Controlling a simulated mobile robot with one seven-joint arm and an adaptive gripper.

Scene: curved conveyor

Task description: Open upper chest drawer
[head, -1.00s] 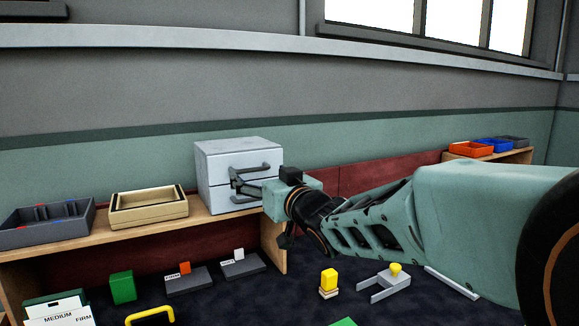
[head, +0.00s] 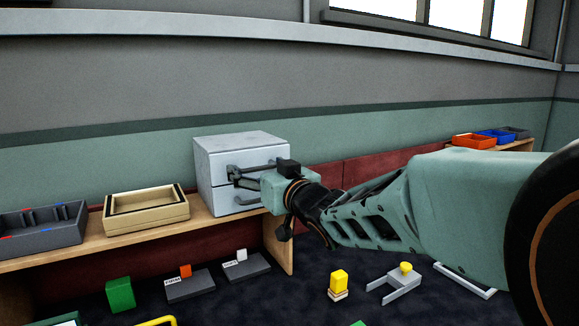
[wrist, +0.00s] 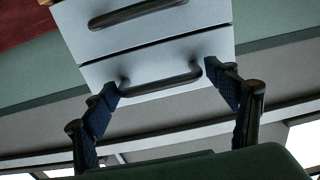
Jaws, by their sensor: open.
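The white two-drawer chest (head: 245,146) stands on the wooden shelf in the head view, its drawers looking shut. The wrist view looks upside down, so the upper drawer (wrist: 185,52) shows below the lower drawer (wrist: 85,20). Its dark bar handle (wrist: 160,82) lies between my gripper's fingertips (wrist: 161,81). My gripper (head: 238,176) is open, one finger near each end of the handle. I cannot tell whether the fingers touch it. In the head view, my wrist partly hides the lower right of the chest front.
Left of the chest, the shelf (head: 105,243) bears a beige tray (head: 147,222) and a grey divided bin (head: 40,235). Orange and blue trays (head: 474,141) stand on another shelf at the far right. Small blocks and fixtures lie below on the dark surface.

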